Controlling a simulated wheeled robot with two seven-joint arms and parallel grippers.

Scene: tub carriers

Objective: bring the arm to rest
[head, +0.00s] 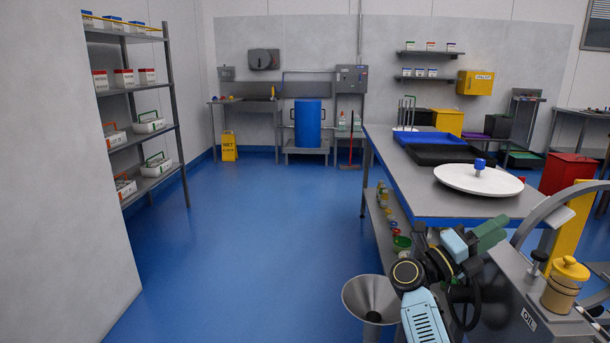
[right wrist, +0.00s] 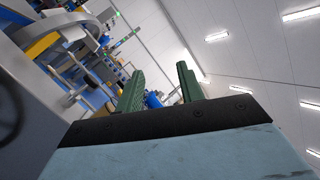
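My right arm (head: 424,315) comes in from the bottom of the head view, folded up with its light blue and black links. My right gripper (head: 492,230), with green fingers, points to the right, in front of the table's near end and beside a grey machine. In the right wrist view its two green fingers (right wrist: 160,80) stand apart with nothing held between them. That view is tilted and looks up toward the ceiling lights. My left gripper is not in view.
A table (head: 445,200) with a white round disc (head: 455,180) and a blue tray (head: 430,145) stands behind the gripper. The grey machine (head: 510,285) with an amber jar (head: 565,285) is close at right. A grey funnel (head: 357,296) is left of the arm. The blue floor at left is clear.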

